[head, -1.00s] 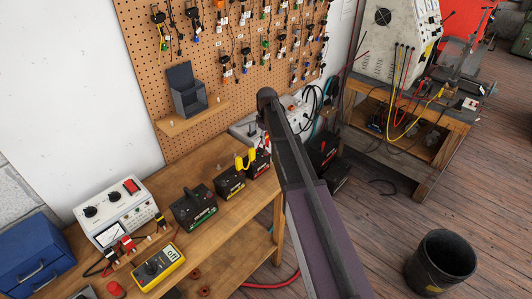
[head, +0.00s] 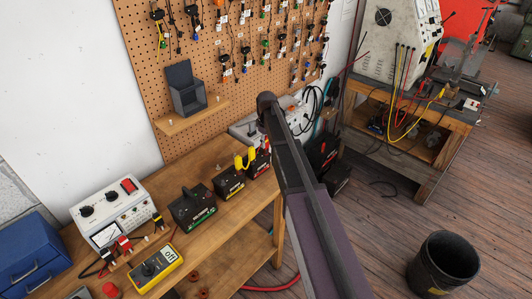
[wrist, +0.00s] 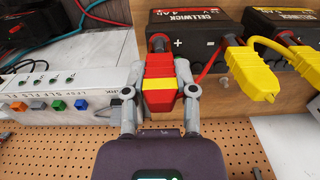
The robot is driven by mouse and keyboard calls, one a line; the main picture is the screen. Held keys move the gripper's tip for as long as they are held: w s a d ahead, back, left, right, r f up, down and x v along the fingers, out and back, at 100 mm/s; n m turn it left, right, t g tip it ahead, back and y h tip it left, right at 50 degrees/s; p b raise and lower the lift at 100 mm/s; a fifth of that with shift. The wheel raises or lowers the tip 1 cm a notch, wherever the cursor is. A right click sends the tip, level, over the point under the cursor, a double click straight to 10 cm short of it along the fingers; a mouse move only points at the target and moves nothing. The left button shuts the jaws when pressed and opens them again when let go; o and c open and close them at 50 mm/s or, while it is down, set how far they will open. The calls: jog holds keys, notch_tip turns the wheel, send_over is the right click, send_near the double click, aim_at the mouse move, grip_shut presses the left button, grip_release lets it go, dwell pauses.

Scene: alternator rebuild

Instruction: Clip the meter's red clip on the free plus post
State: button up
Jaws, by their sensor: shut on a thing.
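My gripper (wrist: 159,95) is shut on a red clip (wrist: 159,68) with a yellow band, in the middle of the wrist view. The clip's front end points at a grey post (wrist: 158,42) on a black battery (wrist: 190,22), beside a plus mark. The clip overlaps the post's near side; I cannot tell whether it bites on it. In the head view my arm hides most of the gripper, above the rightmost bench battery (head: 258,165). A yellow meter (head: 156,267) lies at the front of the bench.
A yellow clip (wrist: 258,82) and yellow cable are close right of my gripper. A white power strip (wrist: 60,88) is at its left, pegboard below. In the head view, more batteries (head: 192,208) and a white instrument (head: 112,210) stand along the bench.

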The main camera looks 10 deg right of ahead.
jog(key=o, duration=0.9)
notch_tip(320, 180, up, 9)
jog(key=p, duration=0.8)
jog(key=shift+f, duration=0.2)
